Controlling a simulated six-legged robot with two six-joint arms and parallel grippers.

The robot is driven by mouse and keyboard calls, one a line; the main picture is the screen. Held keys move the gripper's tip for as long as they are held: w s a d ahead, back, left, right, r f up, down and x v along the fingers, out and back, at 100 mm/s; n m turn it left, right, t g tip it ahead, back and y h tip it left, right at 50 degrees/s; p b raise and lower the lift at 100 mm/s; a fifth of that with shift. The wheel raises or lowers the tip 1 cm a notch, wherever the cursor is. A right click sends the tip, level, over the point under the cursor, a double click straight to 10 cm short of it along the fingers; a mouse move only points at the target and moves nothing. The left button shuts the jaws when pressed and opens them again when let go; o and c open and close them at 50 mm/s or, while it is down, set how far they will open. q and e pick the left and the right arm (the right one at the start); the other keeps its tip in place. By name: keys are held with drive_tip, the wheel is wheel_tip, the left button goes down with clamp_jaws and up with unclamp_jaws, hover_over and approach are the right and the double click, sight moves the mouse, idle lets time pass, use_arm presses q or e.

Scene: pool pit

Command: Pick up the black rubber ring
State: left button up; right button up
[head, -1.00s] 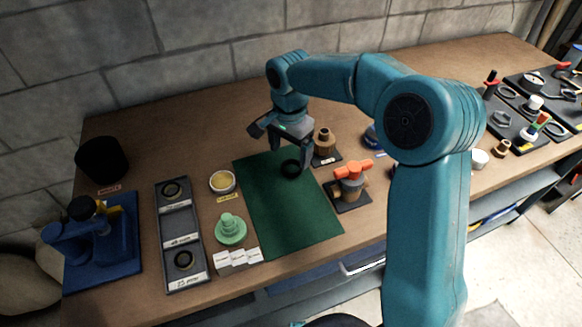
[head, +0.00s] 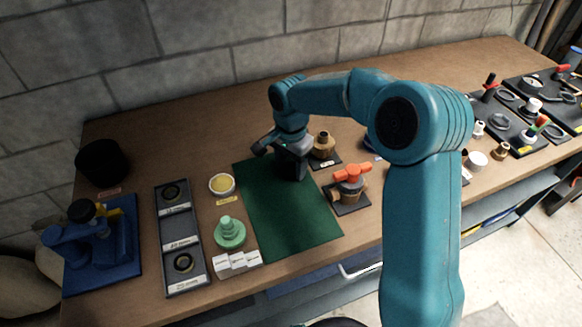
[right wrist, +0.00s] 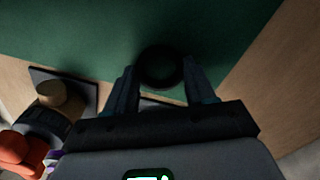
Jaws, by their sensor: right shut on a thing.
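The black rubber ring (right wrist: 160,66) is a dark round shape between the two fingers of my right gripper (right wrist: 160,78) in the right wrist view. The fingers stand on either side of it and are shut on it. In the head view my right gripper (head: 291,174) is low over the far end of the green mat (head: 285,215) and hides the ring. I cannot tell whether the ring still touches the mat. My left gripper is not in view.
A brass fitting (head: 323,146) and an orange-handled valve (head: 350,180) stand close right of the mat. Left are a yellow-filled dish (head: 222,184), a green stepped piece (head: 229,232) and a grey tray (head: 187,287) with two dark rings. The mat's near part is clear.

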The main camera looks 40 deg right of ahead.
wheel_tip(320, 180, up, 20)
drive_tip(key=p, duration=0.2)
